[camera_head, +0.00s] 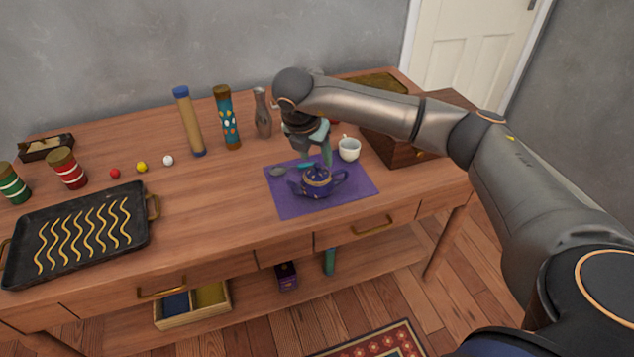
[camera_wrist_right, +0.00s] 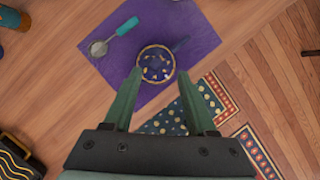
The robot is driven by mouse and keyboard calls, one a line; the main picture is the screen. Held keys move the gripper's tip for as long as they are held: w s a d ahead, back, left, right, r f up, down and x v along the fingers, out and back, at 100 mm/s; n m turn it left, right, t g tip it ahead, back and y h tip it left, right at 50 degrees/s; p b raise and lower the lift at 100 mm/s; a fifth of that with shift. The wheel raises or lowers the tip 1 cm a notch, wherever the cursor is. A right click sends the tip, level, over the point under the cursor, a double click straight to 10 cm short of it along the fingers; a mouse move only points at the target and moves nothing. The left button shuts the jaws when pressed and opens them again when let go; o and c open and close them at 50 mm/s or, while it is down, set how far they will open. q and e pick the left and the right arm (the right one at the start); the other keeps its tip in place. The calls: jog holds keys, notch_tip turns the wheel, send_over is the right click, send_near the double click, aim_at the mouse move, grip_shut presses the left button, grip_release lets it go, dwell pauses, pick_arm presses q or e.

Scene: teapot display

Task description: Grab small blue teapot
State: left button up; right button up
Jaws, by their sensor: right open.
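The small blue teapot (camera_head: 317,182) has gold markings and stands upright on a purple cloth (camera_head: 352,192). In the right wrist view the teapot (camera_wrist_right: 155,64) shows from above, with its spout or handle pointing to the upper right. My right gripper (camera_head: 322,158) is over the cloth, just above and behind the teapot in the head view. In the wrist view its two green fingers are spread and empty, with their tips at the near side of the teapot. I cannot tell whether they touch it. My left gripper is not in view.
A strainer (camera_head: 278,171) with a teal handle lies on the cloth beside the teapot. A vase (camera_head: 262,112) and tall tubes stand behind left. A black tray (camera_head: 135,218) is far left.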

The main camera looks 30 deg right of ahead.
aim_at(317, 163)
jog(key=shift+w+x, duration=0.15)
jog(key=shift+x, duration=1.25)
jog(key=shift+w+x, duration=0.15)
jog(key=shift+x, duration=1.2)
jog(key=shift+a, duration=0.1)
jog(key=shift+c, duration=0.4)
grip_shut()
jog(key=shift+r, duration=0.1)
